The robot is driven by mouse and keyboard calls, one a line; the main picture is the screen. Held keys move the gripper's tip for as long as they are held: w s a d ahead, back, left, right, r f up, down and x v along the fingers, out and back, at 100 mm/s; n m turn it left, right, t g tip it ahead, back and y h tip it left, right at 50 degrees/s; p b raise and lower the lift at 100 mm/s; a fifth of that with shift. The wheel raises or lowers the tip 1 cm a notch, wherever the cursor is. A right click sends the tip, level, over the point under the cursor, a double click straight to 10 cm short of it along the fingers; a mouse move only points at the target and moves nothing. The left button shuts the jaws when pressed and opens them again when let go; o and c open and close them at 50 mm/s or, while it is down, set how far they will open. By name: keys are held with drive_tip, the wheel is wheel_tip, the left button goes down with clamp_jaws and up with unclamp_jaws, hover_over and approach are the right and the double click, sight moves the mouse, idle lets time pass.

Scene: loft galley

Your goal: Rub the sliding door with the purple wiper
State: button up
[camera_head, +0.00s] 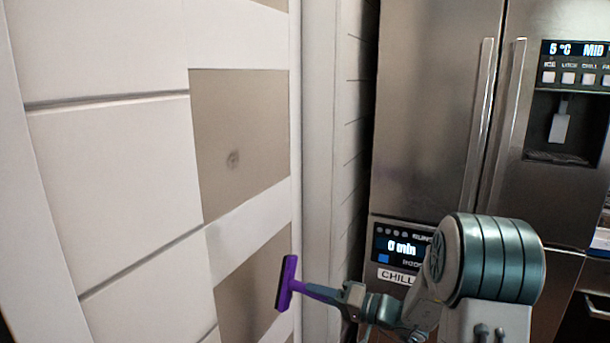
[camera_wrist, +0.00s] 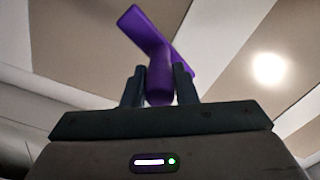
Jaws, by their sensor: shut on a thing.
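The purple wiper (camera_head: 287,283) is held by its handle in my gripper (camera_head: 345,296), with its head upright and its dark edge turned left. In the wrist view the wiper (camera_wrist: 158,50) sticks out from between the two fingers of my gripper (camera_wrist: 159,88), which are shut on the handle. The white sliding door (camera_head: 110,165) with beige panels fills the left of the head view.
A steel fridge (camera_head: 425,110) with long handles and a lit display (camera_head: 578,62) stands at the right, behind my arm. A narrow white slatted wall (camera_head: 350,130) lies between door and fridge. The space before the upper door is clear.

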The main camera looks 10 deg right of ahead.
drive_tip(key=s+a+r+m+p, duration=0.15)
drive_tip(key=r+p, duration=0.45)
drive_tip(key=r, duration=0.9)
drive_tip(key=s+a+r+m+p, duration=0.1)
drive_tip(key=a+r+m+p, duration=0.2)
drive_tip(key=r+p, duration=0.75)
drive_tip(key=w+a+r+b, duration=0.2)
drive_tip(key=w+a+r, duration=0.1)
drive_tip(key=a, duration=0.1)
drive_tip(key=shift+w+a+r, duration=0.2)
drive_tip(key=shift+a+r, duration=0.05)
drive_tip(key=shift+r, duration=0.15)
drive_tip(key=shift+b+x, duration=0.5)
drive_tip(key=shift+x, duration=0.4)
drive_tip(key=shift+w, duration=0.1)
drive_tip(key=w+d+b, duration=0.2)
drive_tip(key=w, duration=0.1)
drive_tip(key=shift+d+f, duration=0.1)
drive_tip(key=shift+d, duration=0.05)
drive_tip(key=shift+w+b, duration=0.1)
drive_tip(key=shift+b, duration=0.3)
